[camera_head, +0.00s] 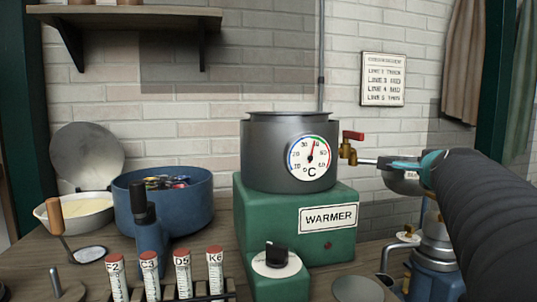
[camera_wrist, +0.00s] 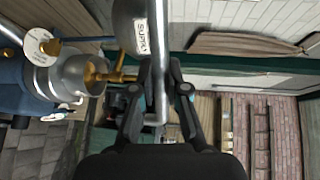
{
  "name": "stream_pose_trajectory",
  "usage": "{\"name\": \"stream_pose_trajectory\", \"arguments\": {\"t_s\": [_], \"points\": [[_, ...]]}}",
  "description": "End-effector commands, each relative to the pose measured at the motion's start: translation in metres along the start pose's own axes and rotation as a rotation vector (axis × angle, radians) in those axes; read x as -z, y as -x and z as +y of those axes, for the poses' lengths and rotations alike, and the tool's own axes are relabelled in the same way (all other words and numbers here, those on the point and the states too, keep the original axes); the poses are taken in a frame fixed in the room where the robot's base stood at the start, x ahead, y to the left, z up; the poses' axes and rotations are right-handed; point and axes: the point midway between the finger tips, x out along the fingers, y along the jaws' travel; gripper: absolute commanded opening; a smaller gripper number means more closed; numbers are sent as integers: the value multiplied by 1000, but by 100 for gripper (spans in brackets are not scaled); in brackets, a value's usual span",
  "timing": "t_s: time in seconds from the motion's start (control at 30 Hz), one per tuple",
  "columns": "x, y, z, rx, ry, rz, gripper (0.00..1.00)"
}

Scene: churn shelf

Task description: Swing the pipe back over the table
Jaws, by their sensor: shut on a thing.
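The pipe (camera_head: 367,161) is a thin chrome tube. In the head view it runs right from a brass valve with a red lever (camera_head: 351,147) on the grey gauge pot (camera_head: 272,150). My gripper (camera_head: 408,164), with teal parts, is at the pipe's right end, by a silver bowl (camera_head: 398,183). In the wrist view the pipe (camera_wrist: 160,75) passes between the fingers of my gripper (camera_wrist: 160,78), which is shut on it. Its bent tip (camera_wrist: 153,119) shows nearer the palm. My arm hides part of the right side in the head view.
The pot stands on a green warmer (camera_head: 330,240). A blue machine (camera_head: 432,268) is below the bowl; it also shows in the wrist view with a silver can (camera_wrist: 72,76) and brass spout (camera_wrist: 112,76). A tube rack (camera_head: 185,292) and blue tub (camera_head: 170,205) stand on the table at left.

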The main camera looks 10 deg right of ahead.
Motion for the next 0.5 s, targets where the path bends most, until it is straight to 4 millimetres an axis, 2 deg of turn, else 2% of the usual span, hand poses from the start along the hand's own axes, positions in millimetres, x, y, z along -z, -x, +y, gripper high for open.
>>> {"name": "stream_pose_trajectory", "arguments": {"t_s": [0.5], "points": [[0, 5, 0, 1, -2, 13, 0]]}}
